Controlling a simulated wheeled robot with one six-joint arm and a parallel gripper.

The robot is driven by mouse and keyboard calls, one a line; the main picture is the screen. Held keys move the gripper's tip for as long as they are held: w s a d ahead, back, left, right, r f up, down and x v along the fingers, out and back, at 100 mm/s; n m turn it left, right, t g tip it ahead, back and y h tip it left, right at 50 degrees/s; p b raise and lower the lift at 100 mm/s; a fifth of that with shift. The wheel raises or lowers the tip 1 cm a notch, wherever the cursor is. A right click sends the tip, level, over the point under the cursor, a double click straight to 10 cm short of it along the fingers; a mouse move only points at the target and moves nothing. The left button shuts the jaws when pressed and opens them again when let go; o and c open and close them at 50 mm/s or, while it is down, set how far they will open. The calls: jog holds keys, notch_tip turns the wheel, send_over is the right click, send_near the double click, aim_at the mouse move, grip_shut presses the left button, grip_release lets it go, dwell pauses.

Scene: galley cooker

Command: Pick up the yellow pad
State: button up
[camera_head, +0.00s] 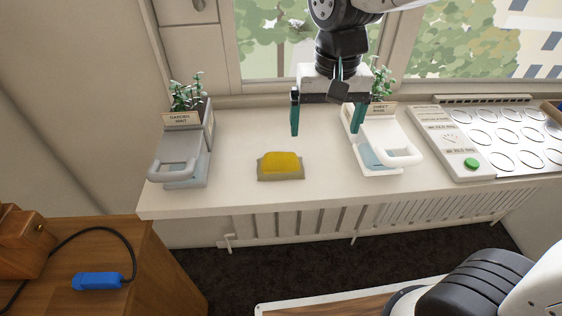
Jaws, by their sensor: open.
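The yellow pad (282,161) sits on a grey-green base (281,176) on the white counter, left of the picture's middle. My gripper (326,132) has two teal fingers spread wide and pointing down. It is open and empty. It hangs above the counter, up and to the right of the pad in the picture, apart from it. Nothing hides the pad.
A planter with a labelled handle unit (183,160) stands left of the pad, and a similar one (386,150) stands at right, partly behind my gripper. A panel with a green button (471,163) is farther right. A blue device (97,281) lies on a wooden cabinet.

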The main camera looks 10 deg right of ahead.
send_over(280, 155)
jog(key=s, duration=0.1)
notch_tip(280, 155, down, 5)
jog(key=shift+a+r, duration=0.15)
jog(key=f, duration=0.5)
jog(key=w+f, duration=0.1)
jog(key=f, duration=0.1)
jog(key=shift+d+f, duration=0.2)
jog(key=shift+f, duration=0.2)
jog(key=shift+c, duration=0.3)
jog(key=c, duration=1)
